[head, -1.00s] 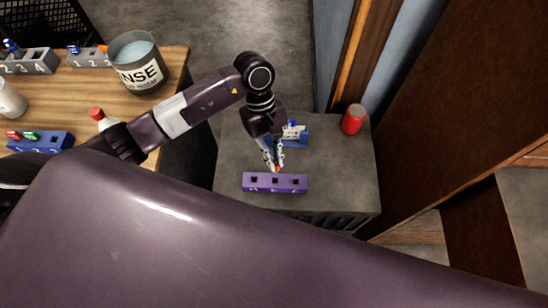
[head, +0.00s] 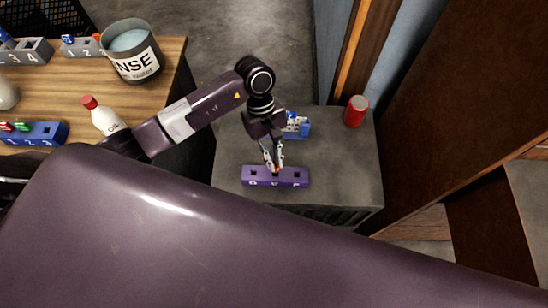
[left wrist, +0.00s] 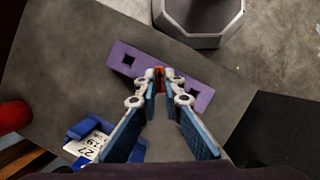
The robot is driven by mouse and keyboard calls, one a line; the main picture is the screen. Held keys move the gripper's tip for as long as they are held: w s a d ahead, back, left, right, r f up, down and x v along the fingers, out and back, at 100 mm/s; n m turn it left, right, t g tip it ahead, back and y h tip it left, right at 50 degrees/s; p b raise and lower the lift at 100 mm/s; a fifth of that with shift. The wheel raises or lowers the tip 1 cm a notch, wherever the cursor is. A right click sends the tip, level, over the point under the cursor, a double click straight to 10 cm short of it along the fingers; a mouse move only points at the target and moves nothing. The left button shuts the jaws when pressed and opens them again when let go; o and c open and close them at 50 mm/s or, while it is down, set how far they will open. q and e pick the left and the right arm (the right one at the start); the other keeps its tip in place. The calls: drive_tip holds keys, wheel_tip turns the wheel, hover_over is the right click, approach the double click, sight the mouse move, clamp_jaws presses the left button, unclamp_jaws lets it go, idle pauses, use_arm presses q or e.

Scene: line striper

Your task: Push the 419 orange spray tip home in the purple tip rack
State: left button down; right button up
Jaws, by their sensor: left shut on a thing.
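The purple tip rack (head: 258,180) lies on the grey cabinet top, with letters along its front. It also shows in the left wrist view (left wrist: 118,49), with one open hole on each side of my fingers. My left gripper (head: 275,168) is shut on the small orange spray tip (left wrist: 160,73) at the rack's middle. The fingertips hide the middle hole, so I cannot tell how deep the tip sits. The tip's number cannot be read. My right gripper is not in view.
A blue holder with a white numbered label (left wrist: 78,130) stands just behind the rack. A red can (head: 355,111) stands at the cabinet's back right. A wooden table (head: 75,100) at left holds a rinse bucket (head: 133,52), a red-capped bottle (head: 104,116) and more racks.

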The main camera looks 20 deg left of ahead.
use_arm(q)
drive_tip(key=shift+b, duration=0.35)
idle(0.4)
drive_tip(key=shift+f, duration=0.2)
idle(0.6)
drive_tip(key=shift+f+b, duration=0.55)
drive_tip(key=shift+b, duration=0.3)
drive_tip(key=shift+f, duration=0.15)
idle(0.5)
drive_tip(key=shift+f+b, duration=0.15)
drive_tip(key=shift+b, duration=0.25)
drive_tip(key=shift+f+b, duration=0.3)
drive_tip(key=shift+f, duration=0.05)
drive_tip(key=shift+f+b, duration=0.8)
drive_tip(key=shift+b, duration=0.05)
